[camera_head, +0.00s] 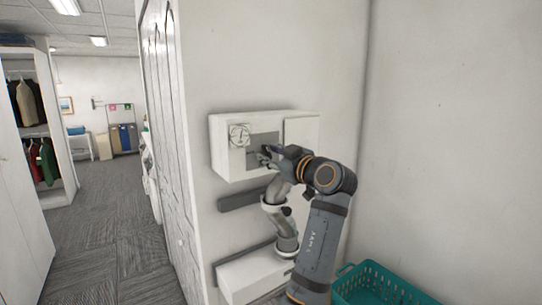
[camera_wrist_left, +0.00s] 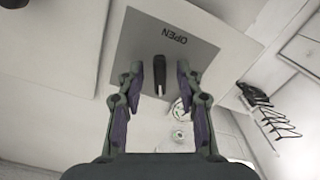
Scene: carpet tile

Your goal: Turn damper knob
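The damper knob (camera_wrist_left: 160,76) is a small dark lever-like handle on a grey plate (camera_wrist_left: 138,42) marked OPEN. In the left wrist view it lies between my left gripper's two fingers (camera_wrist_left: 160,80), with a gap on each side. The fingers are apart and hold nothing. In the head view the grey plate (camera_head: 264,138) is on the front of a white wall box (camera_head: 228,164), and my left gripper (camera_head: 265,153) is in front of it. The knob is hard to make out there, close to the gripper. My right gripper is not in view.
A grey strip (camera_head: 236,200) and a lower white box (camera_head: 238,284) are on the wall below. A teal basket (camera_head: 372,284) stands at lower right. Open carpet floor (camera_head: 105,240) lies to the left.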

